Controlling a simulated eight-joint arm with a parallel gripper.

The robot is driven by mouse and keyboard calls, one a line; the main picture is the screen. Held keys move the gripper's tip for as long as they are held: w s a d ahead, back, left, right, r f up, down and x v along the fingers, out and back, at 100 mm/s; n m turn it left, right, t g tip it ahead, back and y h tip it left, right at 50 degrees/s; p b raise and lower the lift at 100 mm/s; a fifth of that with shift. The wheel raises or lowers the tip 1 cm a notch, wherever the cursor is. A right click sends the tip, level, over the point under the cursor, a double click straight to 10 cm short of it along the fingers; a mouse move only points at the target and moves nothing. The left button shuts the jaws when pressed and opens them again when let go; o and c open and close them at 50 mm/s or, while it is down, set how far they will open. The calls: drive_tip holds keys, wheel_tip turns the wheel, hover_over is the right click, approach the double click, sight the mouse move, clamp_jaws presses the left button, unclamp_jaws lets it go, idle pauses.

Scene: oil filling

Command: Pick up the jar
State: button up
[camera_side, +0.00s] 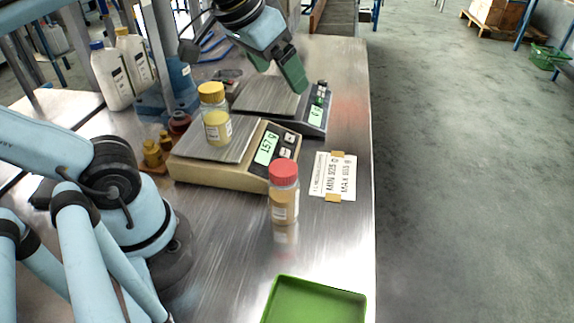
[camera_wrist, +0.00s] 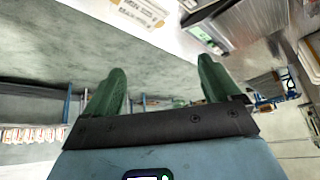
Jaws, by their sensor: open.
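A jar with a red lid (camera_side: 284,192) stands upright on the metal table, in front of the near scale. A second jar with a yellow lid (camera_side: 216,113) stands upright on that scale's plate. Both hold a tan-yellow content. My gripper (camera_side: 293,80) has green fingers and hangs above the far scale, behind and apart from both jars. In the wrist view its two fingers (camera_wrist: 160,75) are spread with nothing between them. I cannot make out either jar in the wrist view.
The near scale (camera_side: 258,161) reads about 157 g; the far scale (camera_side: 311,124) has an empty plate. A MIN/MAX card (camera_side: 333,177) is taped near the table's right edge. A green tray (camera_side: 315,301) lies at the front. White jugs (camera_side: 111,76) stand at the back left.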

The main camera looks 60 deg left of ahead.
drive_tip(key=s+a+r+n+g+y, duration=0.2)
drive_tip(key=s+a+n+g+y, duration=0.35)
drive_tip(key=n+y, duration=0.8)
drive_tip(key=n+t+h, duration=0.1)
drive_tip(key=n, duration=0.1)
approach(216, 108)
drive_tip(key=x, duration=0.3)
drive_tip(key=r+x, duration=0.1)
drive_tip(key=x, duration=0.1)
drive_tip(key=shift+w+a+f, duration=0.1)
drive_tip(key=shift+w+a, duration=0.05)
drive_tip(key=shift+a, duration=0.05)
drive_tip(key=shift+f, duration=0.55)
drive_tip(key=shift+a+f, duration=0.1)
drive_tip(key=shift+a, duration=0.05)
drive_tip(key=shift+x, duration=3.6)
